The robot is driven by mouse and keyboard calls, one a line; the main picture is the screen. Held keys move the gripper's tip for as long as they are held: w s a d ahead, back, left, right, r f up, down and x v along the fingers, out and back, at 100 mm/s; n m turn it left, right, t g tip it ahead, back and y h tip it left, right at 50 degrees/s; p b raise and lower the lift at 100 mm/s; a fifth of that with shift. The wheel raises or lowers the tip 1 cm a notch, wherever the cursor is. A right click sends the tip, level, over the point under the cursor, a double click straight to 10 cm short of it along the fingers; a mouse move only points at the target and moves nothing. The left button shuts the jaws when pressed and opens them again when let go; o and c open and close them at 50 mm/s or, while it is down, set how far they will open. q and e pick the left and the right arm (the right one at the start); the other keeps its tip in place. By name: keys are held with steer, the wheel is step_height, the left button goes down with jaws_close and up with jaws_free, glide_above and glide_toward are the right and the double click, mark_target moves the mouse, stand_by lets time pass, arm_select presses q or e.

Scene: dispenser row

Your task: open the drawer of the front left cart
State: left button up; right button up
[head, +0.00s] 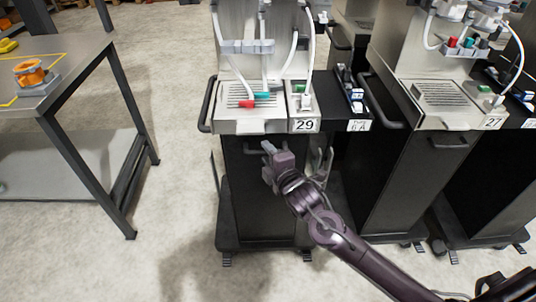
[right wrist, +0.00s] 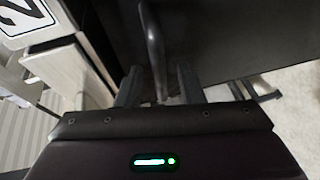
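The front left cart (head: 265,205) is dark, with a grey top and a tag reading 29. Its dark front stands upright below the top, and its drawer looks closed. In the right wrist view a dark bar handle (right wrist: 155,45) runs between the two fingers of my right gripper (right wrist: 160,85). The fingers are apart, with a gap on both sides of the bar. My left gripper is not in view.
A second cart tagged 27 (head: 400,180) stands to the right, with its own drawer handle (head: 449,143). A metal table (head: 85,75) with an orange object (head: 30,72) stands at the left. Bare floor (head: 180,190) lies between the table and the front left cart.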

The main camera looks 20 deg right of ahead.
jaws_close()
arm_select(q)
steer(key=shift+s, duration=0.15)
arm_select(e)
steer(key=shift+f, duration=0.1)
